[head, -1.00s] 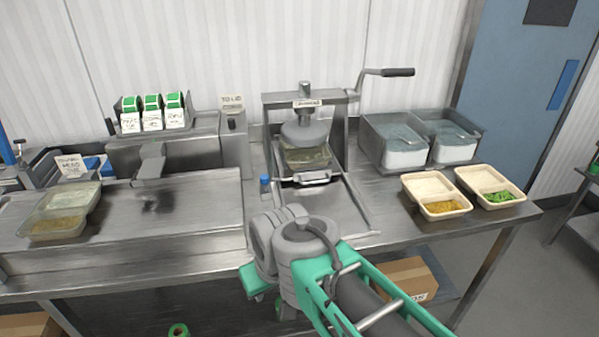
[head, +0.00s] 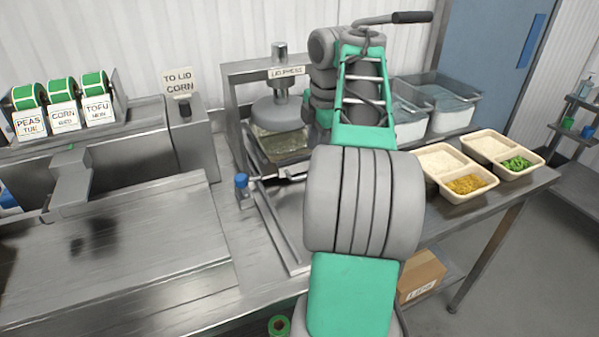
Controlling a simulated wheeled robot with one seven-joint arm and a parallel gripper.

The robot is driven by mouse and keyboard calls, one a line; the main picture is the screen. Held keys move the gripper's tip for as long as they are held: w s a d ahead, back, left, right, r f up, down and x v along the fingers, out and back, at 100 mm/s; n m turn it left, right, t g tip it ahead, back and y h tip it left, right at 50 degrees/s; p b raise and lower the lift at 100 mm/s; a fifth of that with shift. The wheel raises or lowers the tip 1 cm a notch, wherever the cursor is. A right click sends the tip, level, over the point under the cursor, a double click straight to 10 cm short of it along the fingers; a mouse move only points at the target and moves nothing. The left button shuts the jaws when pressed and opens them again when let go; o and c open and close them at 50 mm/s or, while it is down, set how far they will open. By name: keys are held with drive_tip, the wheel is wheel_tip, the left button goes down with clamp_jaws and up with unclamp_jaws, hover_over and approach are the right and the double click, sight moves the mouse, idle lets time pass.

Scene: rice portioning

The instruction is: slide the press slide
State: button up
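The lid press (head: 285,72) stands at the back of the bench, with a round grey press head (head: 277,112) on a vertical screw. Below the head, the press slide (head: 262,166) carries a clear-lidded container (head: 280,145). The slide sits at the back of its rails (head: 275,222), under the head. My arm crosses in front of the press's right side and covers the slide's front handle. My gripper is hidden behind my arm, so its fingers and any contact with the handle cannot be seen.
The press's crank lever (head: 410,17) sticks out at upper right. Clear bins (head: 445,105) and two food trays (head: 467,184) stand right of the press. A blue-capped bottle or knob (head: 241,183) is beside the left rail. A label dispenser (head: 62,118) stands at left.

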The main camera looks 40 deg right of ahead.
drive_tip(key=f+b, duration=0.1)
drive_tip(key=f, duration=0.1)
drive_tip(key=w+f+b, duration=0.1)
drive_tip(key=f+b, duration=0.1)
drive_tip(key=f, duration=0.1)
drive_tip(key=f+b, duration=0.1)
drive_tip(key=f, duration=0.1)
drive_tip(key=shift+w+d+f+b, duration=0.2)
drive_tip(key=shift+d+b, duration=0.1)
drive_tip(key=shift+c, duration=0.5)
clamp_jaws()
idle(0.5)
